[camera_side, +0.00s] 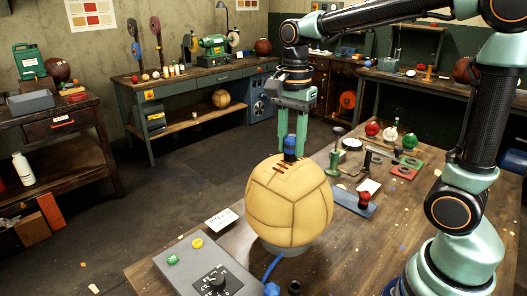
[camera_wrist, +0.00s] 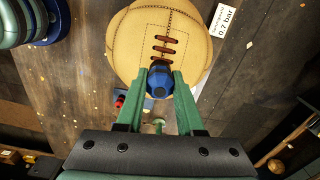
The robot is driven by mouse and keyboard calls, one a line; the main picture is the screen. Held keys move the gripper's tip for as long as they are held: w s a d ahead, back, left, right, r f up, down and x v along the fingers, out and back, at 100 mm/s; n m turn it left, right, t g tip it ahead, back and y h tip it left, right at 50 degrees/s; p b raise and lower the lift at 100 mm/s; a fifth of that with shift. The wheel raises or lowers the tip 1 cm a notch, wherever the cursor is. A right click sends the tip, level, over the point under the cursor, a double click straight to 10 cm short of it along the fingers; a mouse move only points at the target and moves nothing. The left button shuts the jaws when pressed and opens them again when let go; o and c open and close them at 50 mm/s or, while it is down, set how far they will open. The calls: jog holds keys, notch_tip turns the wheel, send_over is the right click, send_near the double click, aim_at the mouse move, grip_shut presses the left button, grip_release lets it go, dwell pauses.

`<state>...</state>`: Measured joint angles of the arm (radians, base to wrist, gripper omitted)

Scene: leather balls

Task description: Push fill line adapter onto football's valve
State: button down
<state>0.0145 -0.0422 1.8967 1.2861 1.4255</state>
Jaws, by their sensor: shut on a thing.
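A tan leather football (camera_side: 290,205) with brown lacing rests on a low round stand (camera_side: 287,249) at the table's near side. My gripper (camera_side: 291,146) points down over the top of the ball, and its green fingers are shut on a blue adapter (camera_side: 290,143). The adapter's lower dark end is at the ball's top, beside the lacing; I cannot tell whether it is touching. In the wrist view the blue adapter (camera_wrist: 160,80) sits between the two green fingertips, in front of the ball (camera_wrist: 155,40). The valve is hidden under the adapter.
A grey control box (camera_side: 207,272) with a dial and coloured buttons stands at the front left, with a blue hose (camera_side: 272,265) beside it. A white card (camera_wrist: 224,20) reads 0.7 bar.

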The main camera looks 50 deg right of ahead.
aim_at(294, 137)
jog(key=shift+c, duration=2.3)
grip_release()
notch_tip(294, 137, up, 12)
jog(key=shift+s, duration=0.1)
jog(key=s+f+n+t, duration=0.1)
jog(key=s+f+n, duration=0.1)
jog(key=n, duration=0.3)
jog(key=s+f+n+t, duration=0.2)
jog(key=f+n, duration=0.3)
jog(key=s+f+n+t, duration=0.2)
jog(key=f+n, duration=0.2)
jog(key=n, duration=0.1)
jog(key=shift+a, duration=0.25)
jog(key=shift+s+f+n+t, duration=0.15)
jog(key=shift+f+n+t, duration=0.2)
jog(key=shift+n, duration=0.35)
